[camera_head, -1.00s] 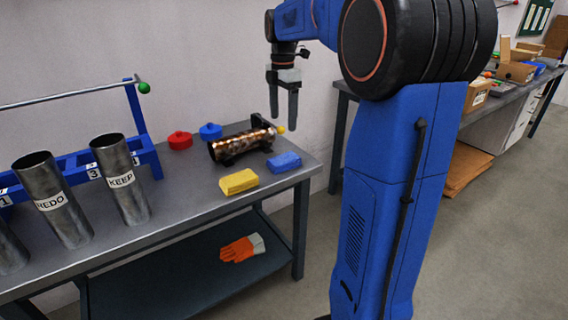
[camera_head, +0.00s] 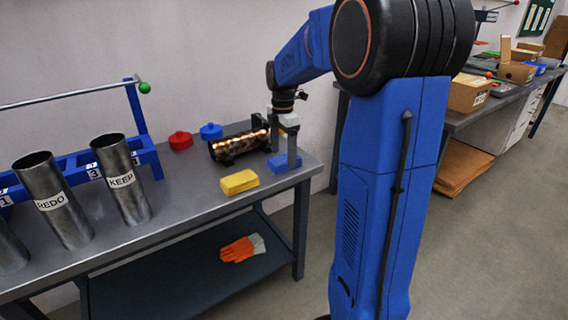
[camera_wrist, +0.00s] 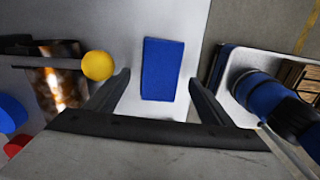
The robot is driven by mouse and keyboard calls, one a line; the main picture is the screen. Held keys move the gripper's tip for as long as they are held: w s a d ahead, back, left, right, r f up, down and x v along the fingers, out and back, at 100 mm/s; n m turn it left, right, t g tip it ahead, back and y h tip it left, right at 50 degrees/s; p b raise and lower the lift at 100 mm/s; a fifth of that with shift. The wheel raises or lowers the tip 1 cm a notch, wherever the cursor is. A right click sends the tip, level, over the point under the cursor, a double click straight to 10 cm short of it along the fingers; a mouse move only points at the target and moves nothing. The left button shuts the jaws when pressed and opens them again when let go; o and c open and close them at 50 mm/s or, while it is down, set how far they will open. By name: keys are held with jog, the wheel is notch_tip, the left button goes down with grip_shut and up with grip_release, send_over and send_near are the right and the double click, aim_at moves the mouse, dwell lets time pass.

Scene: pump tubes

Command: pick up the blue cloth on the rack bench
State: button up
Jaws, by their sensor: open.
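The blue cloth (camera_head: 284,162) is a small folded block lying flat on the rack bench (camera_head: 188,213), near its right end. In the wrist view the blue cloth (camera_wrist: 162,69) shows between the two fingers, with bare bench on both sides of it. My gripper (camera_head: 285,158) is open and stands low over the cloth, fingers pointing down. The fingers (camera_wrist: 158,95) hold nothing. In the head view they cover part of the cloth. I cannot tell how much height is left between the fingertips and the bench.
A yellow cloth (camera_head: 239,182) lies to the left of the blue one. A copper-coloured cylinder in a black holder (camera_head: 238,145) is close behind, with a yellow ball end (camera_wrist: 98,66). Red (camera_head: 180,140) and blue (camera_head: 211,131) lidded pieces stand behind. Metal tubes (camera_head: 120,180) stand at left.

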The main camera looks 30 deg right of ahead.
aim_at(283, 159)
jog(key=shift+f, duration=0.8)
jog(key=c, duration=1.2)
jog(key=shift+o, duration=0.2)
jog(key=shift+r, duration=0.1)
notch_tip(283, 159, up, 18)
